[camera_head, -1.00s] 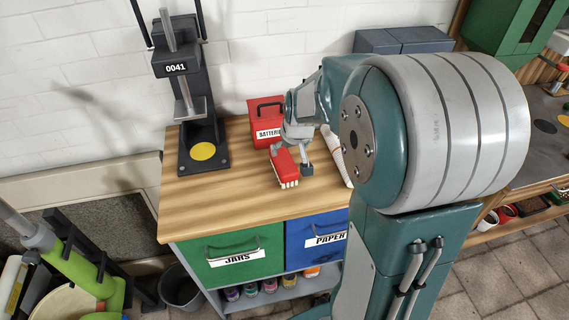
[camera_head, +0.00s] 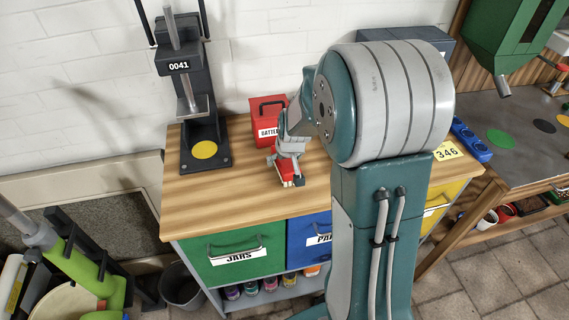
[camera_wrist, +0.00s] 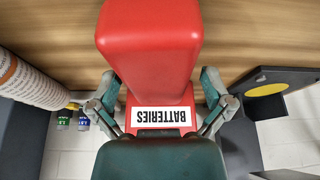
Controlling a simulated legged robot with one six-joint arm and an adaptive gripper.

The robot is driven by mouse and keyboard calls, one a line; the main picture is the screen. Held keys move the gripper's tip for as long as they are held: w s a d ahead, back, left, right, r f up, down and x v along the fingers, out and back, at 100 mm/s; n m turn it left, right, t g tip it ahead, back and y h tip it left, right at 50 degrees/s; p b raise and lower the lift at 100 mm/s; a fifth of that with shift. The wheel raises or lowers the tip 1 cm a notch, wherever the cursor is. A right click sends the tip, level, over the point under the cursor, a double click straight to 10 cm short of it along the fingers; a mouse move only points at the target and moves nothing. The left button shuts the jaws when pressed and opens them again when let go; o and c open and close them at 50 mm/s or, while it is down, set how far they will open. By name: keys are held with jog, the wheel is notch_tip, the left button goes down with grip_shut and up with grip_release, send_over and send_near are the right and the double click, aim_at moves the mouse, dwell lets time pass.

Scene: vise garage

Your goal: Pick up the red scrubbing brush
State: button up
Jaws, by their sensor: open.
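The red scrubbing brush (camera_head: 286,169) lies on the wooden worktop, with its pale bristles showing at its near end. Its smooth red back (camera_wrist: 150,45) fills the top middle of the wrist view. My gripper (camera_head: 286,177) is low over the brush and covers part of it in the head view. In the wrist view my gripper (camera_wrist: 160,82) is open, with one finger on each side of the brush's lower end. I cannot tell whether the fingers touch it.
The red BATTERIES box (camera_head: 267,120) stands just behind the brush. A black press (camera_head: 198,120) marked 0041 stands at the left of the worktop (camera_head: 215,205). In the wrist view, a pale roll (camera_wrist: 30,80) stands at left. The worktop's front left is clear.

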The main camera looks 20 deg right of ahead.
jog(key=shift+d+f, duration=0.2)
jog(key=shift+f, duration=0.05)
dwell(0.3)
jog(key=shift+a, duration=0.1)
jog(key=c, duration=1.1)
jog(key=shift+r, duration=0.1)
